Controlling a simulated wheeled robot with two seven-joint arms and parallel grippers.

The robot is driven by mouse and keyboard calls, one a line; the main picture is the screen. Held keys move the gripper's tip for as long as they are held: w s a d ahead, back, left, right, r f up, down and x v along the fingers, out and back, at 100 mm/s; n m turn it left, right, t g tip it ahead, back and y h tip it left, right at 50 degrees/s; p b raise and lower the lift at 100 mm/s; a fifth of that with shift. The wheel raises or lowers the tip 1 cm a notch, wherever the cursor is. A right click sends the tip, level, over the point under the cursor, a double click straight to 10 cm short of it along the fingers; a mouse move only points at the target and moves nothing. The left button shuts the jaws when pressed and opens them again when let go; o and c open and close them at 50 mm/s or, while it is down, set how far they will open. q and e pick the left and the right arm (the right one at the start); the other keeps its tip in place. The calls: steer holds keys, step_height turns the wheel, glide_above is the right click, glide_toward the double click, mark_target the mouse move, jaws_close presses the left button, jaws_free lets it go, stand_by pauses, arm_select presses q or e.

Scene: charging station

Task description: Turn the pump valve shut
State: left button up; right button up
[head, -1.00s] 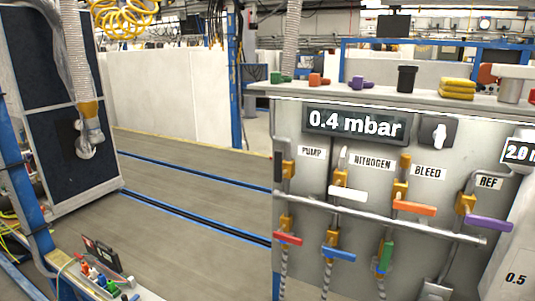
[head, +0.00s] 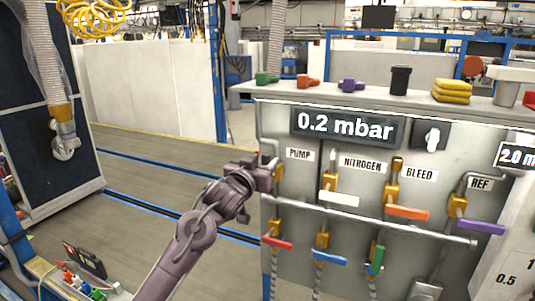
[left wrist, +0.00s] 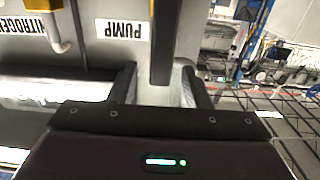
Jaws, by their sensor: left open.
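The pump valve (head: 279,171), a brass body under the PUMP label (head: 299,154), is at the left edge of the grey panel in the head view. My left gripper (head: 265,174) is right in front of it and hides part of it. In the upside-down left wrist view, the PUMP label (left wrist: 122,28) shows beyond the left gripper (left wrist: 160,82), which is open. A dark and yellow-brown bar (left wrist: 162,40), seemingly the pump valve's handle, ends between the finger lines. I cannot tell whether the fingers touch it. My right gripper is not in view.
The display (head: 343,126) reads 0.2 mbar. The nitrogen valve's white handle (head: 339,199) and the bleed valve's orange handle (head: 407,213) are to the right. A horizontal pipe (head: 360,219) runs below, above red (head: 277,243) and blue handles. Open floor lies left of the panel.

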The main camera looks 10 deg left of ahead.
arm_select(q)
steer(key=shift+w+d+p, duration=0.2)
steer(key=shift+w+p, duration=0.1)
steer(key=shift+w, duration=0.65)
steer(key=shift+w+d+p, duration=0.15)
steer(key=shift+w+p, duration=0.1)
steer(key=shift+w, duration=0.65)
steer(key=shift+c, duration=0.3)
jaws_close()
